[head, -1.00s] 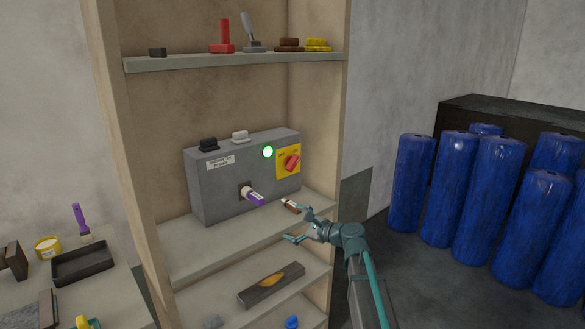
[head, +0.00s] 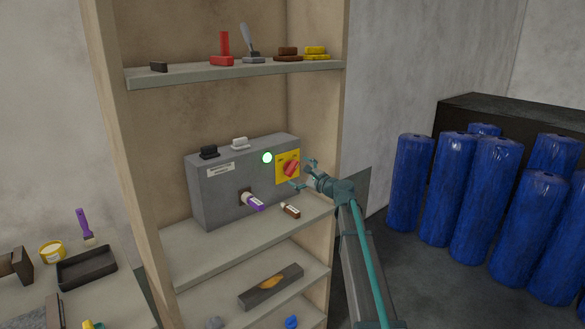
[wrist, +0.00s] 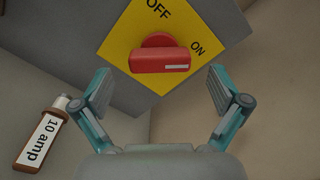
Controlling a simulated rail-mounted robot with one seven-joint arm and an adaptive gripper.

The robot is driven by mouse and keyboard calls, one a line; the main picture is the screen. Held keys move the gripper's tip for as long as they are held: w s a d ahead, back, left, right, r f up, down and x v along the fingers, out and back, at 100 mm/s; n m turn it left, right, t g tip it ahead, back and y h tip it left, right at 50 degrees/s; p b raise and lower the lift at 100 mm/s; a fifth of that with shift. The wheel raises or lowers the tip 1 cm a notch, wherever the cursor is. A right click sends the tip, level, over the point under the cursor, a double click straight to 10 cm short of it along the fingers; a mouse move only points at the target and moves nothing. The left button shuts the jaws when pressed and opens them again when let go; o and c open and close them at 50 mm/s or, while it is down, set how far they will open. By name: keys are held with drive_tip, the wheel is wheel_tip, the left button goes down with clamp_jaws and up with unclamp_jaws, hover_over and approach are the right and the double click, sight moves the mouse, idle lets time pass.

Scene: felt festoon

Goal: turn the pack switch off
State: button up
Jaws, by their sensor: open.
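The pack switch is a red rotary knob (head: 290,168) on a yellow plate (head: 279,178) at the right of a grey box's front. In the wrist view the knob (wrist: 158,60) is a red bar whose white mark lies at its right end, on the side of the ON label (wrist: 197,48). The OFF label (wrist: 158,9) is at the plate's top. My gripper (head: 302,174) is open and empty, just in front of the knob. In the wrist view its fingers stand apart on either side of the knob, not visibly touching it.
The grey box (head: 222,190) has a lit green lamp (head: 267,157) and a purple-labelled fuse (head: 254,202) at its front. A brown "10 amp" fuse (wrist: 40,138) lies below the switch. The shelf's right upright (head: 335,120) is close to my gripper.

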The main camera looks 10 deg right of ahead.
sight(294, 170)
drive_tip(key=shift+p+x, duration=0.35)
drive_tip(key=shift+x, duration=1.6)
drive_tip(key=c, duration=1.2)
drive_tip(key=shift+o, duration=0.2)
